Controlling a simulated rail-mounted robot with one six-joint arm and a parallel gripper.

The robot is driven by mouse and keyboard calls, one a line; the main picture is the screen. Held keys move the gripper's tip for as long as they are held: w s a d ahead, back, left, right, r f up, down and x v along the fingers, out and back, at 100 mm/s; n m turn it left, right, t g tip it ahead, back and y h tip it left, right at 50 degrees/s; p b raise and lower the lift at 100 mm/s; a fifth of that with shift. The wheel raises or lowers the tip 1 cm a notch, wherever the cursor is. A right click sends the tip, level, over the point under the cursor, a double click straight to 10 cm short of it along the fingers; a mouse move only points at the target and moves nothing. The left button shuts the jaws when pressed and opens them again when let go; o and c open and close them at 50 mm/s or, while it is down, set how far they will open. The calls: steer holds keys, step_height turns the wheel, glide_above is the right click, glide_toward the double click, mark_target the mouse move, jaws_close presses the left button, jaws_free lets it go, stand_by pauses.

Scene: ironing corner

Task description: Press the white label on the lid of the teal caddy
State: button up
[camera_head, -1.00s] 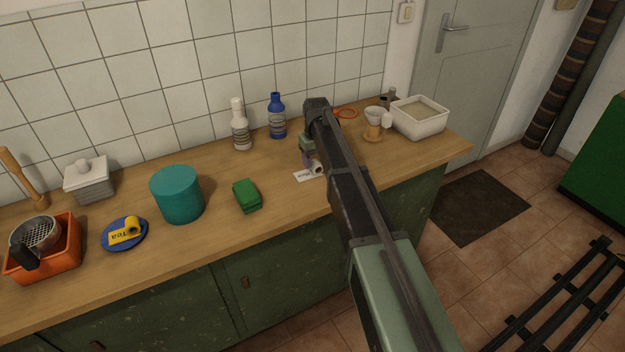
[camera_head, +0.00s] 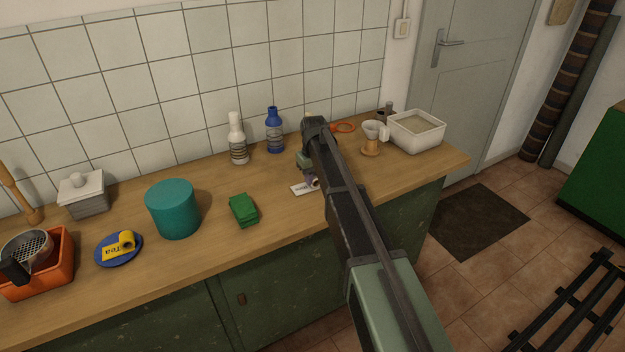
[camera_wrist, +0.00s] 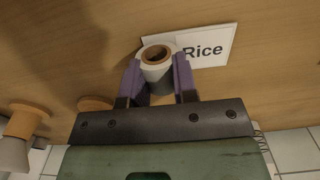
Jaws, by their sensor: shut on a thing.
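The white label (camera_head: 300,189) has a flat part printed "Rice" and a rolled end with a brown core. It is on or just above the counter; I cannot tell which. In the wrist view, the flat part (camera_wrist: 215,45) extends right from the roll. My gripper (camera_wrist: 158,78) has purple fingers on both sides of the roll and is shut on it. In the head view my arm hides most of the gripper (camera_head: 311,179). The teal caddy (camera_head: 173,210) is a round canister standing to the left, its top bare.
A green block (camera_head: 243,210) lies between the caddy and label. A blue plate (camera_head: 106,258) with a yellow "Tea" label (camera_head: 120,245) is left of the caddy. White (camera_head: 237,140) and blue (camera_head: 274,132) bottles stand behind. A white basin (camera_head: 415,132) stands right.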

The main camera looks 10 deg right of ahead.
mark_target(314, 175)
step_height(314, 175, up, 20)
steer(key=p, duration=1.9)
steer(key=shift+d+f, duration=0.1)
steer(key=shift+d, duration=0.05)
